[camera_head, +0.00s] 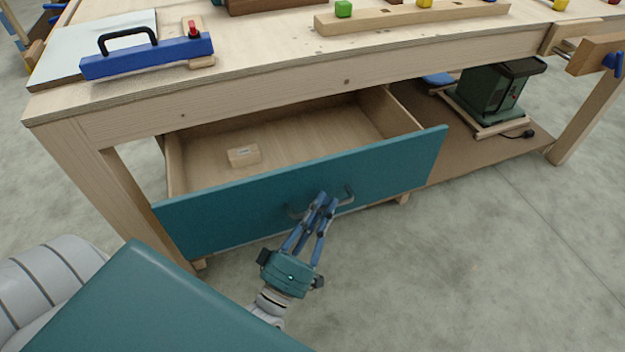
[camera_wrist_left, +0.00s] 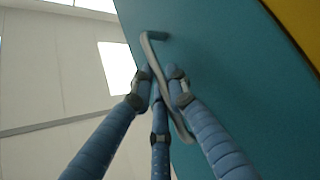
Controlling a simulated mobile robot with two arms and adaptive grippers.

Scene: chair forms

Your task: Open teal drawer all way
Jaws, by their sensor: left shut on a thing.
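The teal drawer (camera_head: 230,212) under the workbench stands pulled out, with its inside open to view in the head view. A small wooden block (camera_head: 243,155) lies on the drawer's floor. A grey bar handle (camera_head: 346,196) is on the teal front. My left gripper (camera_head: 322,200) is shut on the handle's middle. In the left wrist view the gripper's blue fingers (camera_wrist_left: 160,85) close around the handle (camera_wrist_left: 151,45), in front of the teal panel (camera_wrist_left: 225,70). How far the drawer's back end reaches is hidden under the bench top. My right gripper is not in view.
The workbench top (camera_head: 260,60) carries a blue clamp-like tool (camera_head: 150,58) and a wooden strip (camera_head: 385,18) with coloured blocks. A dark green machine (camera_head: 492,90) sits on the lower shelf at right. The floor (camera_head: 450,260) before the drawer is clear.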

